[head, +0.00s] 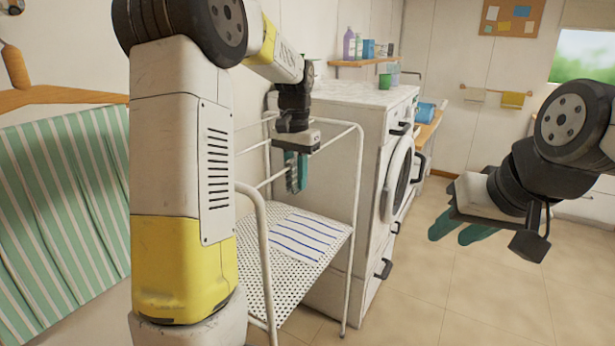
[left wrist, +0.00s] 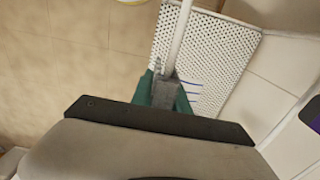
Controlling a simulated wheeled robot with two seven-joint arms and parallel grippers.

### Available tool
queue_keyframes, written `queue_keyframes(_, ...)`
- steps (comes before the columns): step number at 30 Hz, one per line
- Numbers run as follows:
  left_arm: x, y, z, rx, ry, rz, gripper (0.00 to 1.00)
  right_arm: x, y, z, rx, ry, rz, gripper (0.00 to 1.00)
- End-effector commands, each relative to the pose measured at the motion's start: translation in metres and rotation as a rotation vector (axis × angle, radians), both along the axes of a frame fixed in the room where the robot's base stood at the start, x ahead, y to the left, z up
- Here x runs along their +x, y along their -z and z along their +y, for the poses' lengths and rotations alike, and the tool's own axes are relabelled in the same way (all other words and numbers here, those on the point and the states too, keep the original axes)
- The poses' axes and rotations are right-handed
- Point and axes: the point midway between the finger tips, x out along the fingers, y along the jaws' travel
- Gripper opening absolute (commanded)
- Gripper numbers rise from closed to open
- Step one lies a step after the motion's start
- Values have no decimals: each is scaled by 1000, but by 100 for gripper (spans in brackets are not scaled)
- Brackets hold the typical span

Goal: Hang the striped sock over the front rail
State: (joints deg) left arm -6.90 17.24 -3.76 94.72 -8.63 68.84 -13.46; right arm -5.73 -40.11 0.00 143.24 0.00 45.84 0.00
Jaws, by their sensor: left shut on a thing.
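My left gripper (head: 295,176) points down above the cart's perforated shelf, by a thin white rail (head: 275,179). Its teal fingers are shut on a small grey thing (left wrist: 165,94), seen between them in the left wrist view. I take it for the sock, but its stripes are not clear. In the wrist view the white rail (left wrist: 180,38) runs up to this grey thing; I cannot tell whether it lies over the rail. A white piece with blue stripes (head: 303,234) lies flat on the shelf below. My right gripper (head: 456,237) is open and empty over the floor.
The white wire cart with its perforated shelf (head: 296,283) stands beside a white washing machine (head: 372,185). A green striped cloth (head: 62,200) hangs at the left from a wooden bar (head: 60,96). The tiled floor (head: 440,300) at the right is clear.

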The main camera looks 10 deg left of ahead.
Motion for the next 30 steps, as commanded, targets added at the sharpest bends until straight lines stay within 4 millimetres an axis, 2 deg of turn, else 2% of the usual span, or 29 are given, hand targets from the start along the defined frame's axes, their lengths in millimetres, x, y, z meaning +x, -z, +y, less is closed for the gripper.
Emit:
queue_keyframes(2, 0, 0, 0, 0, 0, 0, 0, 0, 0, 0, 0, 0, 0, 36)
queue_keyframes(3, 0, 0, 0, 0, 0, 0, 24, 0, 0, 0, 0, 0, 0, 36)
queue_keyframes(6, 0, 0, 0, 0, 0, 0, 44, 0, 0, 0, 0, 0, 0, 36)
queue_keyframes(7, 0, 0, 0, 0, 0, 0, 46, 0, 0, 0, 0, 0, 0, 36)
queue_keyframes(17, 0, -3, 0, 0, 0, -1, 46, 0, 0, 0, 0, 0, 0, 36)
queue_keyframes(20, 1, -14, 0, 0, 0, -3, 46, 0, 0, 0, 0, 0, 0, 36)
queue_keyframes(30, 1, -68, 0, 0, 0, -3, 46, 0, 0, 0, 0, 0, 0, 36)
